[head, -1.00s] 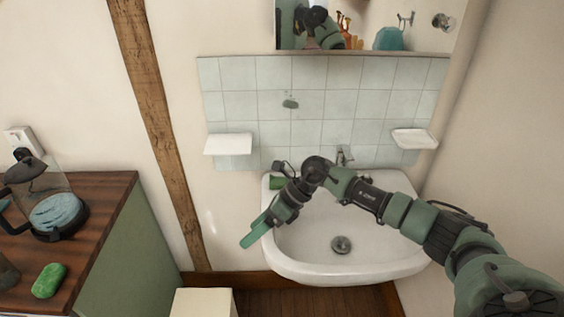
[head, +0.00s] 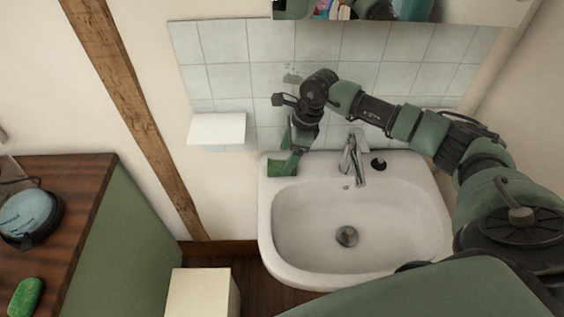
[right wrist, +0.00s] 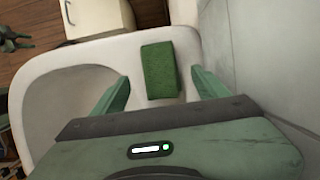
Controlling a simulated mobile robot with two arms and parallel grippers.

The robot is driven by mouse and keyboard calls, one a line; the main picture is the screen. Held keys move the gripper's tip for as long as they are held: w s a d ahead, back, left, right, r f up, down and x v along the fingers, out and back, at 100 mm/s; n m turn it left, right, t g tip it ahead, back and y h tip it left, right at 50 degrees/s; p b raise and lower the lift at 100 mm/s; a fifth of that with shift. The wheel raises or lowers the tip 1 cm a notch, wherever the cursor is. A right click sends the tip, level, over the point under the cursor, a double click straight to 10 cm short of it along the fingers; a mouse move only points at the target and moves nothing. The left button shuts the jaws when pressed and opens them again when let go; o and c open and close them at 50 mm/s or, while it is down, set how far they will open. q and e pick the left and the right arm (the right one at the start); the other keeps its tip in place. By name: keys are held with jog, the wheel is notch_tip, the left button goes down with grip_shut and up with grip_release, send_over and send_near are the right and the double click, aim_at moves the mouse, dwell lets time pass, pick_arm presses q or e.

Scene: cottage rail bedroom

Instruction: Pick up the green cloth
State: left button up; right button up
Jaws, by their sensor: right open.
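The green cloth (head: 281,168) lies on the back left corner of the white sink's rim (head: 395,163). In the right wrist view the green cloth (right wrist: 160,70) is a folded rectangular block, lying between and beyond the fingertips. My right gripper (head: 290,165) is open and points down over that corner; its fingers partly cover the cloth in the head view. The right wrist view shows both fingers of my right gripper (right wrist: 160,82) spread apart, with the cloth in the gap's line. I cannot tell whether they touch it. My left gripper is not in view.
A tap (head: 354,158) and a small dark stopper (head: 378,164) stand on the sink's back rim. A white shelf (head: 217,127) juts from the tiles left of my gripper. A wooden-topped cabinet (head: 75,190) with a green sponge-like block (head: 27,297) stands left.

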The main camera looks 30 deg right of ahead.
aim_at(283, 164)
jog(key=x, duration=0.2)
jog(key=shift+a+f+p, duration=0.1)
jog(key=shift+f+p, duration=0.2)
jog(key=shift+p, duration=0.05)
jog(key=shift+w+f, duration=0.15)
jog(key=shift+f, duration=0.2)
jog(key=shift+a+f, duration=0.1)
jog(key=shift+f, duration=0.05)
jog(key=c, duration=1.4)
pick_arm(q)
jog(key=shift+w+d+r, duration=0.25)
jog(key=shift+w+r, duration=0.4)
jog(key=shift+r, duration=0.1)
pick_arm(e)
jog(key=shift+c, duration=0.2)
